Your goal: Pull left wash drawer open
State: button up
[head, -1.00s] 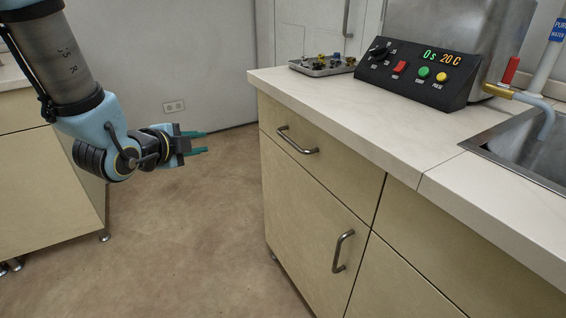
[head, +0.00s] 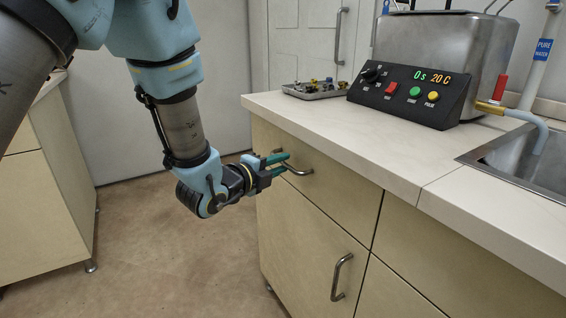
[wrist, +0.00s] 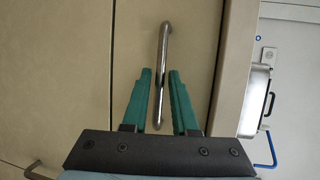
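The left wash drawer (head: 335,187) is the upper beige front under the counter, and it sits flush in the cabinet. Its metal bar handle (head: 297,170) is partly behind my fingers in the head view. My gripper (head: 281,163) is in front of this handle. In the wrist view my gripper (wrist: 161,100) has its two green fingers apart, one on each side of the lower part of the handle (wrist: 161,60). The handle runs upright there between the fingers. I cannot tell whether either finger touches it.
A cabinet door (head: 305,240) with its own handle (head: 341,277) is below the drawer. The white countertop (head: 350,135) overhangs the drawer and carries a small tray (head: 314,91) and a black control panel (head: 405,97). The floor (head: 170,270) to the left is clear.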

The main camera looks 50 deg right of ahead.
jog(key=shift+d+f, duration=0.15)
jog(key=shift+d, duration=0.55)
grip_shut()
dwell(1.0)
